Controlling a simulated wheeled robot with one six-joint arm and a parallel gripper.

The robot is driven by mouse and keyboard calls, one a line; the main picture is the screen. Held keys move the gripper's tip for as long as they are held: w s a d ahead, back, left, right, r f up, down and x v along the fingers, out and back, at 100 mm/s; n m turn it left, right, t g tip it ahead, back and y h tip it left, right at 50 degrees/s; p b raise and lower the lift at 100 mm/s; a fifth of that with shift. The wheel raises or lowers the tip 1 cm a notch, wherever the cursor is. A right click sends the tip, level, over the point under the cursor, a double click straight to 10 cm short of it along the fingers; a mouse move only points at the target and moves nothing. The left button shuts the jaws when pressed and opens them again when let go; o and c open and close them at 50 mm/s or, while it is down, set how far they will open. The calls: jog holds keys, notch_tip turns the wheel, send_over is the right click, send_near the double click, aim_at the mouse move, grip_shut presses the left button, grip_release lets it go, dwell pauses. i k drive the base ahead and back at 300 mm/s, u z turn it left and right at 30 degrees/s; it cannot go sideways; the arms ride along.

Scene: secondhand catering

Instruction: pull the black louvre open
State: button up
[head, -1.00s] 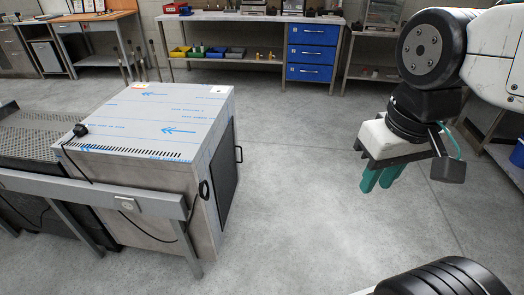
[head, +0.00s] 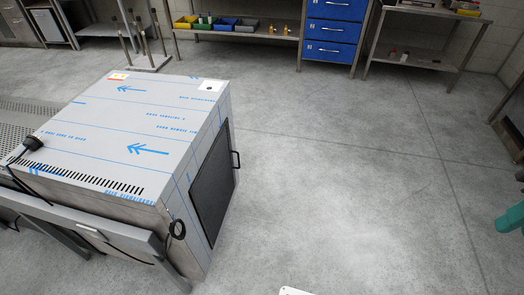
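The black louvre (head: 211,188) is a dark panel in the right side of a steel cabinet (head: 140,120), seen at a steep angle. It looks shut, flush with the cabinet side. A small black bar handle (head: 236,160) stands out near its far edge. My gripper (head: 510,218) shows only as teal finger parts at the right picture edge, far to the right of the louvre and apart from it. The rest of the gripper is out of frame, so its opening is hidden.
A grey rail (head: 95,232) runs along the cabinet's near side, with a black cable loop (head: 177,229) at its corner. A blue drawer unit (head: 334,32) and steel benches stand at the back. The floor right of the louvre is clear.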

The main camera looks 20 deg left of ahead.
aim_at(211, 191)
jog(key=u, duration=0.05)
jog(key=i, duration=0.6)
jog(key=u, duration=0.8)
jog(key=i, duration=0.5)
jog(key=u, duration=0.5)
